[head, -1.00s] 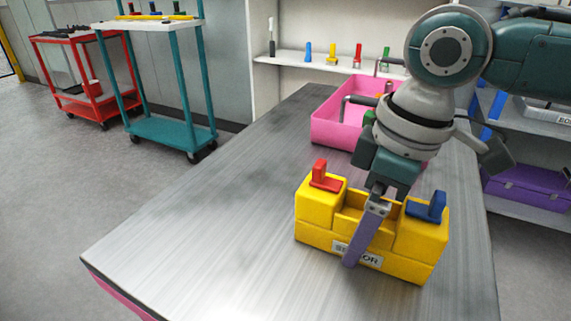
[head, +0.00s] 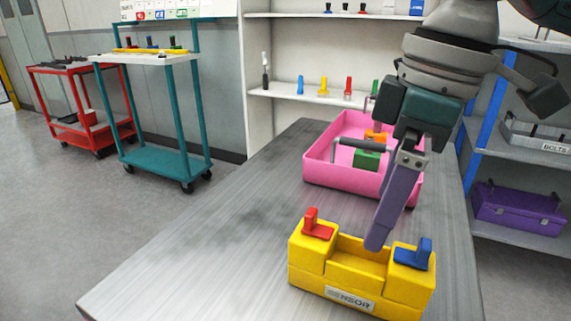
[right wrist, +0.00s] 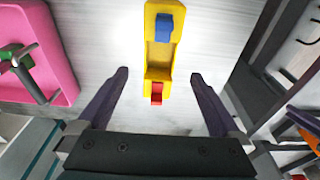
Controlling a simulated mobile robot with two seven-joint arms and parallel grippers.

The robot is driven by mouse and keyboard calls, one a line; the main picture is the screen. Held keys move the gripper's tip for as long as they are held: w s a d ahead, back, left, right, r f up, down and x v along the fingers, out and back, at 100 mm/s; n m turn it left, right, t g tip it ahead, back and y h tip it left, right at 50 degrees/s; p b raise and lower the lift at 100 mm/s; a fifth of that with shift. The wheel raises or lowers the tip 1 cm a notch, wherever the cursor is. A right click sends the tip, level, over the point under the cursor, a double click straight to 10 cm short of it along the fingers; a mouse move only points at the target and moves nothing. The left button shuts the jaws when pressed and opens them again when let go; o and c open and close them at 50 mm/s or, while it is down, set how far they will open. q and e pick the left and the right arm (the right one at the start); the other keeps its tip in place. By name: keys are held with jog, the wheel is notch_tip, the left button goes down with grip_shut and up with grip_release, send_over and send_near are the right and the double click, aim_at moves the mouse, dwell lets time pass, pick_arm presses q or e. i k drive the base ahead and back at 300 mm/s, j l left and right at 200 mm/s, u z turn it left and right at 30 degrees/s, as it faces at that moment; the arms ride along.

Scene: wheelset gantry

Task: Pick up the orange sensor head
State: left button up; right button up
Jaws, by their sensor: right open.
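An orange part (head: 376,136) shows in the pink tray in the head view, partly hidden behind a green block with a grey handle; I cannot tell if it is the sensor head. The yellow holder (head: 335,288) labelled "SENSOR" stands on the metal table, with a red piece (head: 316,225) and a blue piece (head: 414,256) on its ends and an empty recess between. My right gripper (head: 376,243) is open and empty above the holder. In the right wrist view, its two purple fingers (right wrist: 159,76) are spread, with the holder (right wrist: 158,66) beyond them. My left gripper is out of view.
The pink tray (head: 316,167) stands at the table's far end, holding the green block (head: 367,159). Shelves with small coloured pieces stand behind. A teal trolley (head: 166,160) and a red cart (head: 66,128) stand left. The table left of the holder is clear.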

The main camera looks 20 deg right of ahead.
aim_at(380, 137)
jog(key=z, duration=1.25)
jog(key=i+j+z, duration=0.3)
jog(key=i+j, duration=0.25)
jog(key=i+j+z, duration=0.25)
jog(key=i+j, duration=0.25)
jog(key=j, duration=0.2)
jog(key=i+j+z, duration=0.15)
jog(key=j, duration=0.2)
jog(key=i+j+z, duration=0.15)
jog(key=j, duration=0.25)
jog(key=i+j+z, duration=0.15)
jog(key=i+j, duration=0.15)
jog(key=j, duration=0.15)
jog(key=i+j+z, duration=0.15)
jog(key=j, duration=0.25)
